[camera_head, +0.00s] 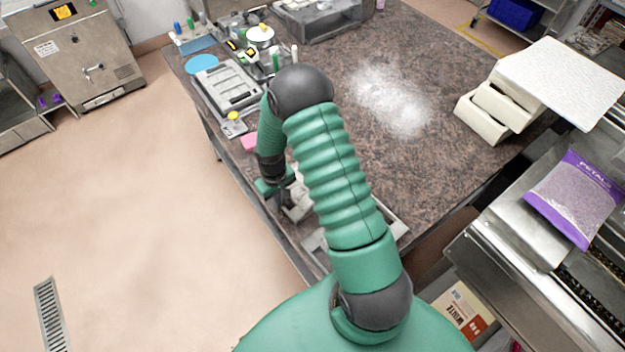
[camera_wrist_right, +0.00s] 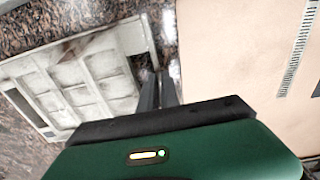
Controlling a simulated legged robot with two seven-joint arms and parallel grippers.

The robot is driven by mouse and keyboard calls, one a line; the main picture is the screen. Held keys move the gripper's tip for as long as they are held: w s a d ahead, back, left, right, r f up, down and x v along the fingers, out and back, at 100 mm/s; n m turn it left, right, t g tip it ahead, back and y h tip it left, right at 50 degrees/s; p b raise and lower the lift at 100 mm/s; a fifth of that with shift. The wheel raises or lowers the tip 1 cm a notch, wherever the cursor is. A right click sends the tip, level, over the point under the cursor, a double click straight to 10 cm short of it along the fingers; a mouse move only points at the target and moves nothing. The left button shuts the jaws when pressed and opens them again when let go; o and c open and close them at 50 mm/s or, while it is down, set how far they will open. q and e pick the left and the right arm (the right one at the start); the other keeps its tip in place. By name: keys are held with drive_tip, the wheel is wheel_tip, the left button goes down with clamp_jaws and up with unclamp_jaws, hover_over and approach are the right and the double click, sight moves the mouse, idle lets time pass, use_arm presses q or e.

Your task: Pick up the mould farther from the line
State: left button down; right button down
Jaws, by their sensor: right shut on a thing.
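My right gripper (camera_head: 277,200) is low at the near left edge of the speckled table, partly behind my own green arm. It is shut on a pale mould (camera_head: 299,204), whose far side my arm hides. In the right wrist view the gripper's dark fingers (camera_wrist_right: 158,90) close at the edge of the pale, worn mould with square compartments (camera_wrist_right: 75,85). A second pale, framed shape, probably the other mould (camera_head: 398,226), shows at the table's near side, mostly behind my arm. I cannot tell whether the held mould is clear of the table. My left gripper is not in view.
The speckled table (camera_head: 440,60) has a white powder patch (camera_head: 390,98). A grey tray (camera_head: 228,85), a pink block (camera_head: 249,142) and a yellow-topped cup (camera_head: 233,117) stand beyond my gripper. A steel machine (camera_head: 500,235) carries a purple bag (camera_head: 575,198).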

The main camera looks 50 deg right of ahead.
drive_tip(key=shift+s+a, duration=0.15)
drive_tip(key=shift+r, duration=0.2)
wheel_tip(320, 180, up, 3)
drive_tip(key=shift+s+f+b, duration=0.1)
drive_tip(key=shift+b, duration=0.75)
drive_tip(key=s+a+b, duration=0.1)
drive_tip(key=s+a, duration=0.1)
drive_tip(key=s, duration=0.2)
drive_tip(key=s+a+r+b, duration=0.1)
drive_tip(key=s+a, duration=0.1)
drive_tip(key=s, duration=0.3)
drive_tip(key=s+a+b, duration=0.1)
drive_tip(key=s+a, duration=0.1)
drive_tip(key=s, duration=0.2)
drive_tip(key=shift+s+r, duration=0.15)
drive_tip(key=shift+r, duration=0.15)
drive_tip(key=shift+s+a+r, duration=0.1)
drive_tip(key=shift+s+r, duration=0.1)
drive_tip(key=shift+s, duration=0.1)
drive_tip(key=shift+s+r+p, duration=0.15)
drive_tip(key=shift+r+p, duration=0.2)
drive_tip(key=shift+p, duration=0.15)
wheel_tip(320, 180, up, 3)
drive_tip(key=p, duration=0.3)
